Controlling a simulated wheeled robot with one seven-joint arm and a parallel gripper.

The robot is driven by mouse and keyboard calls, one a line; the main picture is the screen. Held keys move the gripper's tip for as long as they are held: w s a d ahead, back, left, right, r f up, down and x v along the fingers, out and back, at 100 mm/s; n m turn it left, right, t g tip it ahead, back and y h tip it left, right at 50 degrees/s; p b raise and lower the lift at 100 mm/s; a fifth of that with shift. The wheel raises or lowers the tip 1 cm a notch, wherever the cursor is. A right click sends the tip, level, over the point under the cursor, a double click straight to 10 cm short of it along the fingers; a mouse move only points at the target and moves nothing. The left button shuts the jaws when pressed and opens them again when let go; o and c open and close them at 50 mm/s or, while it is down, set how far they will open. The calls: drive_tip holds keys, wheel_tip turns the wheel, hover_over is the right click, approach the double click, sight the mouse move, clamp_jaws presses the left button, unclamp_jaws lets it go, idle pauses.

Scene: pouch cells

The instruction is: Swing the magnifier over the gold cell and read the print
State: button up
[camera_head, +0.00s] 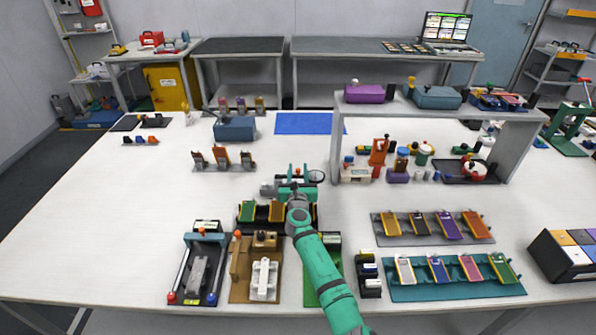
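A small round dark-rimmed lens (316,176), which looks like the magnifier, stands just right of my gripper near the middle of the table. My gripper (298,171) reaches over that spot; its two teal fingertips look apart, and whether anything is between them is too small to tell. Just in front, a dark tray (262,225) holds a green cell (247,211) and a gold-coloured cell (276,211). My arm hides the tray's right part. The lens is beyond and right of the gold cell, not above it. Print on the cell is unreadable here.
Fixtures stand close in front: a frame with a red knob (172,297), a brown board (240,288) and a green board (312,297). Racks of coloured cells (455,292) lie right. A grey shelf (336,130) stands behind right.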

clamp_jaws()
drive_tip(key=shift+d+m+h, duration=0.2)
drive_tip(key=shift+m+h, duration=0.1)
drive_tip(key=shift+h, duration=0.2)
